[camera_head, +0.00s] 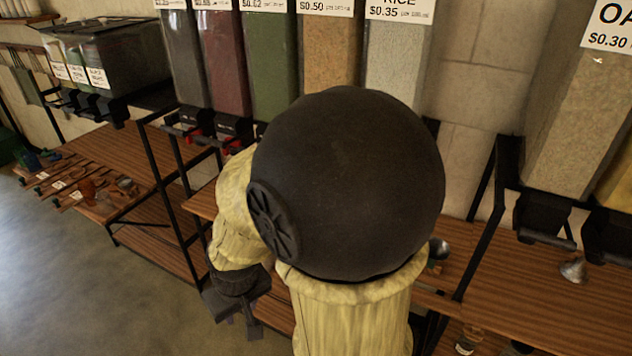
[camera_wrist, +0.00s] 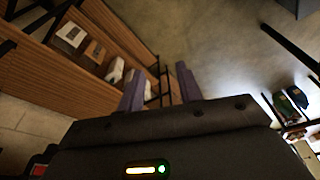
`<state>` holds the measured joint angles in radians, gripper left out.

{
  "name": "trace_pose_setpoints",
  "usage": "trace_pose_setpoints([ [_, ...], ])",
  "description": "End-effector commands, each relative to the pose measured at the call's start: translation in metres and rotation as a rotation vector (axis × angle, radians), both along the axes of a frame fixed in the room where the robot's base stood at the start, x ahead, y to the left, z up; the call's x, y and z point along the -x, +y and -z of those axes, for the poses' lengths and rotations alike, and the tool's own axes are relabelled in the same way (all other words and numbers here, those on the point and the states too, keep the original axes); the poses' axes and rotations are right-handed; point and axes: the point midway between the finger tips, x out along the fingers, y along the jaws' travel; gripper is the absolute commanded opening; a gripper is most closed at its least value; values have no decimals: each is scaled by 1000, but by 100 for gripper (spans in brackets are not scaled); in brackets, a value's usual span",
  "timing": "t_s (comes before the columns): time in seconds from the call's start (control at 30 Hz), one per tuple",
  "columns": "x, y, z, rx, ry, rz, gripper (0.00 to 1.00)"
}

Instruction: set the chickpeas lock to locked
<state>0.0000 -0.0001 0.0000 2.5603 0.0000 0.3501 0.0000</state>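My gripper (camera_head: 236,322) hangs fingers-down at lower left of centre in the head view, in front of the wooden shelf and below the dispensers. In the wrist view its two fingers (camera_wrist: 160,88) are spread apart with nothing between them. Tall bins stand in a row behind my arm: grey (camera_head: 184,65), dark red (camera_head: 224,70), green (camera_head: 270,75), tan (camera_head: 328,50) and pale (camera_head: 396,65). No readable label says chickpeas. Small red parts (camera_head: 196,134) show on the black outlets under the left bins. My arm hides the outlets under the tan and pale bins.
A black shelf frame (camera_head: 172,160) stands left of my gripper. A wooden counter (camera_head: 110,160) with scoops extends left, and another counter (camera_head: 560,300) lies right with a metal scoop (camera_head: 573,270). Open floor (camera_head: 60,270) is at lower left. Packages (camera_wrist: 95,50) sit on a shelf in the wrist view.

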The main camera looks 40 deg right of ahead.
Motion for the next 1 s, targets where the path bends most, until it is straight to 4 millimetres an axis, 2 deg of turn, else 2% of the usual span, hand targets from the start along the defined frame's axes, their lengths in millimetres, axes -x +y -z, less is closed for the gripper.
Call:
trace_pose_setpoints([
  [0.77,-2,0,0,-3,-5,4,35],
  [0.87,-12,2,2,-19,-35,27,35],
  [1.0,-45,4,7,-58,-139,125,35],
])
